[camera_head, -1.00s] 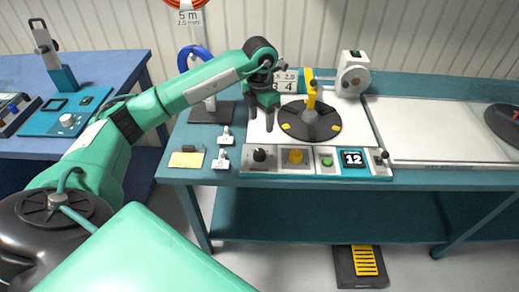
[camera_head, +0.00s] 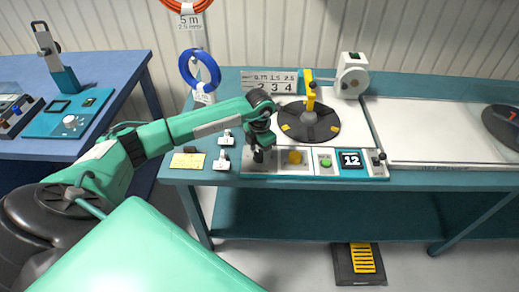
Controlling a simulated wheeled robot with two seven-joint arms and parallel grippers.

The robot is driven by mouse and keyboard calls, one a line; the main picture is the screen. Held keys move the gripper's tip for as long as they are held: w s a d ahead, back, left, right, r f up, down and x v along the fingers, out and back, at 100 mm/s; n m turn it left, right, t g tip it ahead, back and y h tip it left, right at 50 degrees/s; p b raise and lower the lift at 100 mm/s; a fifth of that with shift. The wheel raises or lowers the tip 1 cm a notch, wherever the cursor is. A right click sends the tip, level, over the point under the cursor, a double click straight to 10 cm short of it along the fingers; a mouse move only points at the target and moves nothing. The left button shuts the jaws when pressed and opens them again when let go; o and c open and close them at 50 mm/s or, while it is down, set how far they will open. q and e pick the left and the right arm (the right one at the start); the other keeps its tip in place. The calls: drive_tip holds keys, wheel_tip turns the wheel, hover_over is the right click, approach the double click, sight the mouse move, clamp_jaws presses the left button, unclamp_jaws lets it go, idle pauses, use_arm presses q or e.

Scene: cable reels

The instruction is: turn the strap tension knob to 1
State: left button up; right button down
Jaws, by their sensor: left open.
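My left gripper (camera_head: 258,153) is over the left end of the control panel (camera_head: 277,171) on the middle bench, pointing down with its jaws open. Its fingers are at the black knob there and hide most of it; I cannot tell whether they touch it. A pale knob (camera_head: 69,121) sits on the teal device (camera_head: 58,125) on the left bench, well away from the gripper. No label naming strap tension is readable on either knob, and their settings are too small to read. My right gripper is not in view.
The panel also has a yellow knob (camera_head: 295,157), a green button (camera_head: 326,162) and a display showing 12 (camera_head: 351,159). A black turntable (camera_head: 309,122) with a yellow arm stands behind. Small tags and a yellow note (camera_head: 188,161) lie left of the panel.

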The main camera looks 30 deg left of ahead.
use_arm(q)
drive_tip(key=c, duration=1)
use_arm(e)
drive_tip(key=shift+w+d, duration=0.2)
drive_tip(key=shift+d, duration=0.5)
use_arm(q)
drive_tip(key=shift+f+n, duration=0.1)
drive_tip(key=shift+n, duration=0.2)
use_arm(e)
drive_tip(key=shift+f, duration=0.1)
use_arm(q)
drive_tip(key=n+b, duration=0.1)
drive_tip(key=n, duration=0.1)
drive_tip(key=shift+n, duration=0.3)
drive_tip(key=n, duration=0.3)
drive_tip(key=shift+b, duration=0.35)
drive_tip(key=shift+n, duration=1.1)
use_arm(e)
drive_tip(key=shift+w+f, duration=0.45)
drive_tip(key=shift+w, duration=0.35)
